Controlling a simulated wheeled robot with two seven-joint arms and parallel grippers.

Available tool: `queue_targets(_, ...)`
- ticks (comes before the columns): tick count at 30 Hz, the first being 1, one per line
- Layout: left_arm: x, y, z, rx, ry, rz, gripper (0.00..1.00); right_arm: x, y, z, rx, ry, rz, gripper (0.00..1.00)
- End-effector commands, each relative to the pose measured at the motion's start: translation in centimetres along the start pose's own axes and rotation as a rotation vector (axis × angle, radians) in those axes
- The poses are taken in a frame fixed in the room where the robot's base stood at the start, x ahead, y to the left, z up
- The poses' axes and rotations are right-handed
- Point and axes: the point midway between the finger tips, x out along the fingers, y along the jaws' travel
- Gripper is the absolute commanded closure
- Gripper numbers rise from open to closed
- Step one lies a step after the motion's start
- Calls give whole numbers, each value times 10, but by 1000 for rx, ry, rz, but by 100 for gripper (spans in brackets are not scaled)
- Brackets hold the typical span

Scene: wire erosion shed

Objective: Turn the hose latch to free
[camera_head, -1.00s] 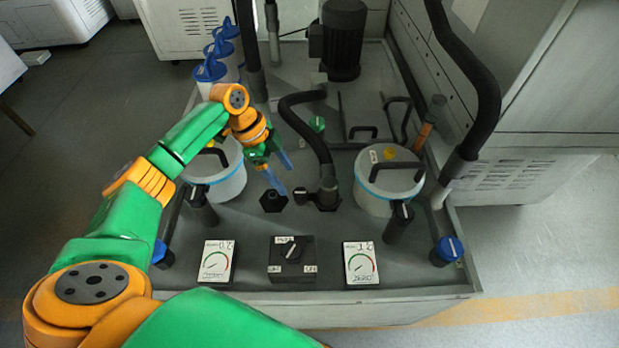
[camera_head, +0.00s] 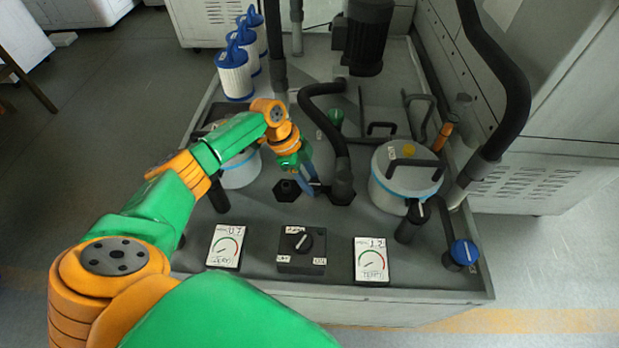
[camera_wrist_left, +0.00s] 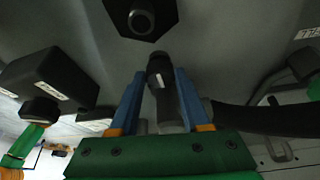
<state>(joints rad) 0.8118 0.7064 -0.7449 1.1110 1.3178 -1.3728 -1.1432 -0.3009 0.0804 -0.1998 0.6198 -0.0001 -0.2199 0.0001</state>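The hose latch (camera_head: 321,187) is a small dark lever with a pale mark, at the foot of the bent black hose (camera_head: 338,140). A black hexagonal fitting (camera_head: 287,190) sits just left of it. My left gripper (camera_head: 313,190) is down at the latch, its blue fingers partly covering it in the head view. In the left wrist view the latch (camera_wrist_left: 160,68) stands between the two fingers of this gripper (camera_wrist_left: 160,78), with what look like narrow gaps on both sides. The gripper appears open around it. My right gripper is in neither view.
White lidded pots stand left (camera_head: 240,172) and right (camera_head: 385,190) of the hose. A rotary switch box (camera_head: 302,264) lies between a left gauge (camera_head: 225,246) and a right gauge (camera_head: 371,260) at the front. A black motor (camera_head: 366,38) stands behind.

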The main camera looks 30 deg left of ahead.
Motion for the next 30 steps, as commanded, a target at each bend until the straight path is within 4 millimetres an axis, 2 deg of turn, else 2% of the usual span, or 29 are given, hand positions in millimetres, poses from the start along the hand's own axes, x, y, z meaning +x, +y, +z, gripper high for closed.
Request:
queue_targets(1,1,0,0,0,-1,1,93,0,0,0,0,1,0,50)
queue_targets(2,1,0,0,0,-1,1,100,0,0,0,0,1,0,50)
queue_targets(11,-2,2,-1,-32,0,-10,100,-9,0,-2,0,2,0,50)
queue_targets(17,-5,4,-2,-136,-1,-51,100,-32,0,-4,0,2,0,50)
queue_targets(30,-5,8,-5,-511,0,-206,100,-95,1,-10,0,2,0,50)
